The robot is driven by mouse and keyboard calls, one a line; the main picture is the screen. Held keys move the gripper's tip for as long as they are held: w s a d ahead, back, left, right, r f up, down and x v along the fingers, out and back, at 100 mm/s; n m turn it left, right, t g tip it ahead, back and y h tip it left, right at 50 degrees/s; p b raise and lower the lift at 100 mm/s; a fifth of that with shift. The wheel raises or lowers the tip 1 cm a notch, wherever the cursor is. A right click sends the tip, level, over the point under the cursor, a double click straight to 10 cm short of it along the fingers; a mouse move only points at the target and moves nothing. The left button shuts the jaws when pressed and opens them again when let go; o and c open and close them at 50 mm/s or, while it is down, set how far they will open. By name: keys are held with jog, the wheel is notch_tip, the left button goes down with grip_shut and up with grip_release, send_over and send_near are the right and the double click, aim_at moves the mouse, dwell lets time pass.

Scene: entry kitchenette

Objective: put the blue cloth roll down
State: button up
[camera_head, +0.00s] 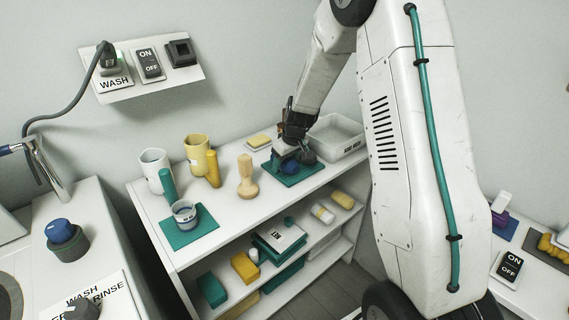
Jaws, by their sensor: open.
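The blue cloth roll (290,169) is a small dark blue shape low over the teal mat (290,181) on the shelf unit's top. My gripper (287,155) is directly above the roll, pointing down, with its jaws open around or just over it. The gripper partly hides the roll, so I cannot tell whether the fingers touch it. The roll appears to rest on the mat, though its underside is hidden.
A white bin (345,148) stands right of the mat, and a yellow sponge (259,141) lies behind it. A wooden tool (246,178) stands to the left.

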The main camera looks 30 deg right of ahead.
jog(key=c, duration=0.9)
jog(key=shift+o, duration=0.2)
jog(key=shift+r, duration=0.15)
